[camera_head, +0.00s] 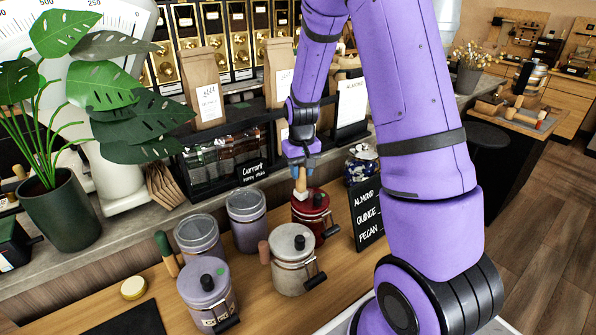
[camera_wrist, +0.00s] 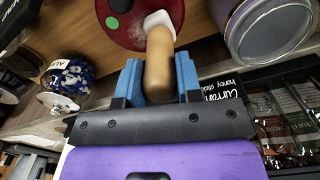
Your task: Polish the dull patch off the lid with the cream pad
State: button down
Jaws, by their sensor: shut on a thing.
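My gripper (camera_head: 301,163) is shut on a wooden-handled tool (camera_head: 301,181) with its fingers on both sides of the handle. In the wrist view the wooden handle (camera_wrist: 159,58) lies between the blue fingers, and the cream pad (camera_wrist: 158,21) is at its far end. The pad is at the red lid (camera_wrist: 128,38) and appears to touch it near the edge. The lid has a dark knob and a green dot on it. In the head view the red canister (camera_head: 314,218) stands upright under my gripper. I cannot make out the dull patch.
A cream canister (camera_head: 292,265) stands close in front, with lilac canisters (camera_head: 246,220) to the left. A black price sign (camera_head: 367,213) stands just right of the red canister. A dark rack of packets (camera_head: 225,155) is behind.

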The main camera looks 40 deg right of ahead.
jog(key=shift+d, duration=0.75)
jog(key=shift+d, duration=0.1)
jog(key=shift+d+f, duration=0.1)
jog(key=shift+d, duration=1.15)
jog(key=shift+d, duration=0.1)
jog(key=shift+w+r, duration=0.1)
jog(key=shift+r, duration=0.75)
